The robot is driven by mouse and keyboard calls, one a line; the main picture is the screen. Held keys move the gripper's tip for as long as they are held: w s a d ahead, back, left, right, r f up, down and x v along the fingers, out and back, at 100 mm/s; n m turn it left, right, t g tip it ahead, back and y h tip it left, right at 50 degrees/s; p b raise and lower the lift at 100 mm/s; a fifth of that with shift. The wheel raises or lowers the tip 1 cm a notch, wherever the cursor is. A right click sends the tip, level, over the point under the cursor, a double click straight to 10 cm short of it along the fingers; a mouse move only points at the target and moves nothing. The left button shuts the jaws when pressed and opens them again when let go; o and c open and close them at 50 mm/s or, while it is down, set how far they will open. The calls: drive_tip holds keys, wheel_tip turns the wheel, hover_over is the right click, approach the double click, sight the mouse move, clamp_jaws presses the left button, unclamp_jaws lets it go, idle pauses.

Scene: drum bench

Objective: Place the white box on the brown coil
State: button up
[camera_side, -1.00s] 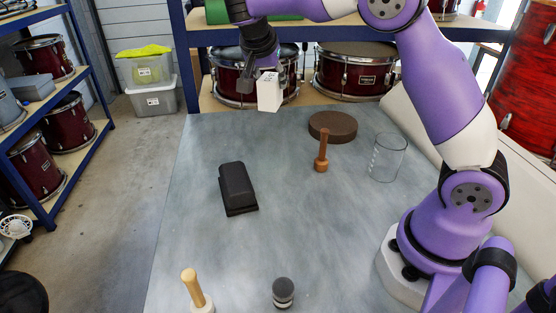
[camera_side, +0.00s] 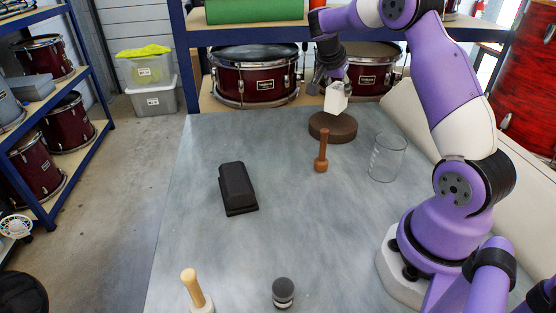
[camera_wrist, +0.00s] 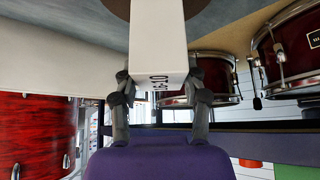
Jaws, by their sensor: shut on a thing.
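The white box (camera_side: 336,98) is held in my gripper (camera_side: 330,82), whose fingers close on its upper part. In the side view the box hangs tilted over the brown coil (camera_side: 333,131), a flat round disc at the back of the bench. The box's lower end is close above the coil; I cannot tell whether they touch. In the wrist view my gripper (camera_wrist: 161,92) has its fingers on both sides of the white box (camera_wrist: 158,45), which shows dark print. The brown coil (camera_wrist: 116,8) is partly seen beyond the box, cut by the top edge.
A brown wooden peg (camera_side: 321,154) stands just in front of the coil. A clear glass beaker (camera_side: 387,158) stands to its right. A black block (camera_side: 237,188) lies at the left of the bench. A wooden mallet (camera_side: 195,290) and a dark-topped cylinder (camera_side: 283,292) are at the front.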

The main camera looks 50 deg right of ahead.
sight(336, 99)
drive_tip(key=shift+f, duration=1.8)
drive_tip(key=shift+f, duration=0.1)
drive_tip(key=o, duration=1.2)
